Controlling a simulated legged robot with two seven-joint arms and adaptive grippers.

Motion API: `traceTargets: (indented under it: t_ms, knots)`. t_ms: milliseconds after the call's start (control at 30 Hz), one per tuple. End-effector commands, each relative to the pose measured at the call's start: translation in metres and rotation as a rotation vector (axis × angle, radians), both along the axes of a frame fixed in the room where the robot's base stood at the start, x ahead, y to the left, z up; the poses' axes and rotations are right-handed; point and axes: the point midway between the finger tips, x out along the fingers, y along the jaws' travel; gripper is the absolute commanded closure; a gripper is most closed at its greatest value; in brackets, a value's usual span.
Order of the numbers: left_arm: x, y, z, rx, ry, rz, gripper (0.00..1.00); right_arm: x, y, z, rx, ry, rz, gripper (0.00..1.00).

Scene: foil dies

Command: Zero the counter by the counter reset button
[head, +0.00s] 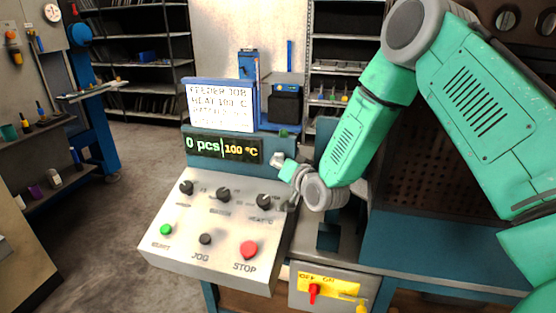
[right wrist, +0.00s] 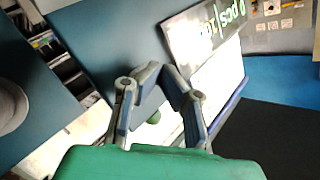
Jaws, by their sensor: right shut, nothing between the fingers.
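The counter display (head: 210,147) on the blue housing above the control panel reads "0 pcs" and "100 °C". Part of its green "pcs" text shows turned in the right wrist view (right wrist: 205,28). A small greenish button (head: 283,134) sits at the housing's upper right; its label cannot be read. A dark green knob (right wrist: 153,117) shows between the finger links in the wrist view; I cannot tell whether it is the same. My right gripper (head: 278,159) is shut and empty, just right of the display; its fingertips meet in the wrist view (right wrist: 162,73). My left gripper is not in view.
The sloped panel (head: 180,244) carries black knobs (head: 223,195), a green start button (head: 166,230), a black JOG button (head: 205,239) and a red STOP button (head: 249,249). A white job card (head: 221,107) stands behind the display. A red switch (head: 314,293) is below.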

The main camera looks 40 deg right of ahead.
Motion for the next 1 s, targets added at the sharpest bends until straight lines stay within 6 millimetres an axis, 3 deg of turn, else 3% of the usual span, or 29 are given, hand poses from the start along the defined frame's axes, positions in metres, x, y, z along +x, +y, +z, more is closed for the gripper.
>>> traceTargets:
  t_ms: [567, 1000]
  knots:
    - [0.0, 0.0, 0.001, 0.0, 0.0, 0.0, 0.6, -0.009, 0.012, 0.0, -0.001, 0.001, 0.002, 1.0]
    - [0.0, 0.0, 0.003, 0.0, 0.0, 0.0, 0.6, -0.036, 0.043, 0.0, 0.001, 0.002, 0.003, 1.0]
